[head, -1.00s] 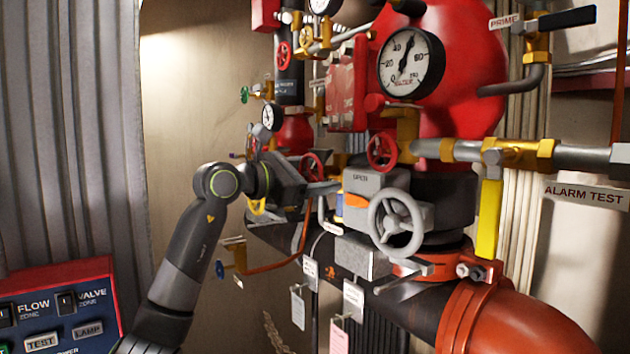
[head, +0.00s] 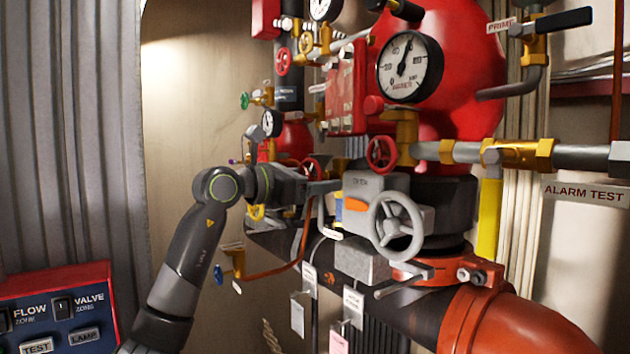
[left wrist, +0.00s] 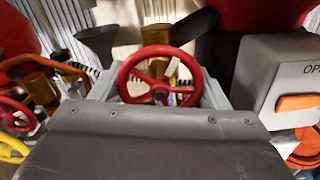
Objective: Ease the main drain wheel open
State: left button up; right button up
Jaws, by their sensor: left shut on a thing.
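A small red handwheel (left wrist: 160,91) stands upright between the two grey jaws of my left gripper in the left wrist view, with its lower part hidden by the gripper body. My left gripper (head: 326,186) is shut on this wheel. In the head view the red wheel (head: 313,162) shows partly behind the gripper, left of the grey valve box. No label naming it the main drain is readable. My right gripper is not in view.
A large grey handwheel (head: 396,227) and a box with an orange pointer (head: 357,205) are close right of the gripper. Another red wheel (head: 382,154) sits above. A yellow handle (left wrist: 10,150) is close by. A control panel (head: 60,305) stands lower left.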

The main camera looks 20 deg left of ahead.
pick_arm(q)
jog(key=o, duration=1)
jog(key=shift+a, duration=0.1)
jog(key=shift+s+a+f, duration=0.1)
jog(key=shift+s+a, duration=0.05)
jog(key=shift+s, duration=0.1)
jog(key=shift+b+v, duration=3.9)
jog(key=shift+v, duration=4.45)
